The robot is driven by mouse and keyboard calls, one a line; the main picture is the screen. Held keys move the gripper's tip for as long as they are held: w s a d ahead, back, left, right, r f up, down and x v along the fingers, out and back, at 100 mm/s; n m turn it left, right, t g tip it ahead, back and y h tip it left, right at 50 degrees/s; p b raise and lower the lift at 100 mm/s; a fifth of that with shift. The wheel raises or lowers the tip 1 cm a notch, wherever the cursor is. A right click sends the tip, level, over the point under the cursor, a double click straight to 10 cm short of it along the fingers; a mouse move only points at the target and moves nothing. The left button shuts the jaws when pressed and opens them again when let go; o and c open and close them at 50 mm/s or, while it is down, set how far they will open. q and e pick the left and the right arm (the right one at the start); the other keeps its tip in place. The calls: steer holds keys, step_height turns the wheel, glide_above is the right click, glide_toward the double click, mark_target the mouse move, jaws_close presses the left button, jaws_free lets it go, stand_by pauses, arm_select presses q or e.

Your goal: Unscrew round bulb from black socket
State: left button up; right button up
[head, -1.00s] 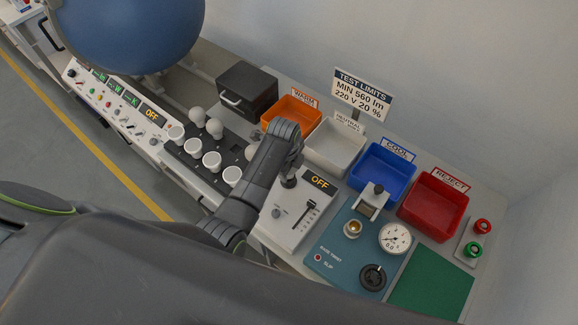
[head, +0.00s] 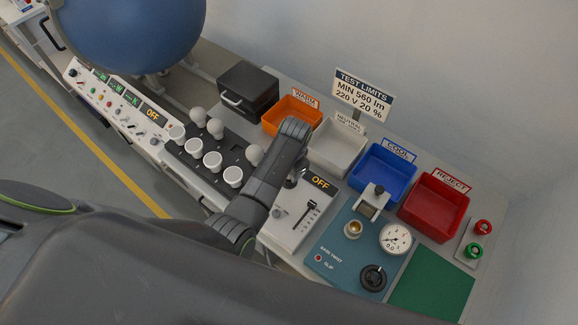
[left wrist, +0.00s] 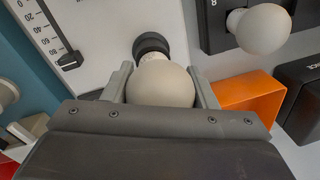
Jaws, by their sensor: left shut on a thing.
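The round bulb (left wrist: 160,84) is a matte off-white globe, seen between my left gripper's fingers in the left wrist view. Its pale neck shows just short of the black socket (left wrist: 151,43), a dark ring on the white dimmer panel. Neck and socket look in line; I cannot tell how far the neck is threaded in. My left gripper (left wrist: 161,90) is shut on the globe with a finger on each side. In the head view my left arm hides most of the gripper (head: 292,181) and the bulb. My right gripper is in neither view.
The panel (head: 289,228) has a slider and an OFF display. A rack (head: 190,150) of several white bulbs stands left of my arm. Orange (head: 283,118), grey (head: 335,150), blue (head: 380,177) and red (head: 435,205) bins line the back. A teal test plate (head: 335,262) lies right.

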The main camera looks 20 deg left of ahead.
arm_select(q)
steer(key=n+g, duration=0.1)
steer(key=n, duration=0.6)
steer(key=shift+s, duration=0.1)
steer(key=o, duration=0.9)
steer(key=shift+c, duration=0.2)
steer(key=m, duration=0.5)
steer(key=shift+t, duration=0.4)
steer(key=m, duration=0.6)
steer(key=shift+t, duration=0.3)
steer(key=m+h, duration=0.1)
steer(key=m, duration=0.4)
steer(key=m+h, duration=0.1)
steer(key=m, duration=0.5)
steer(key=shift+m, duration=0.3)
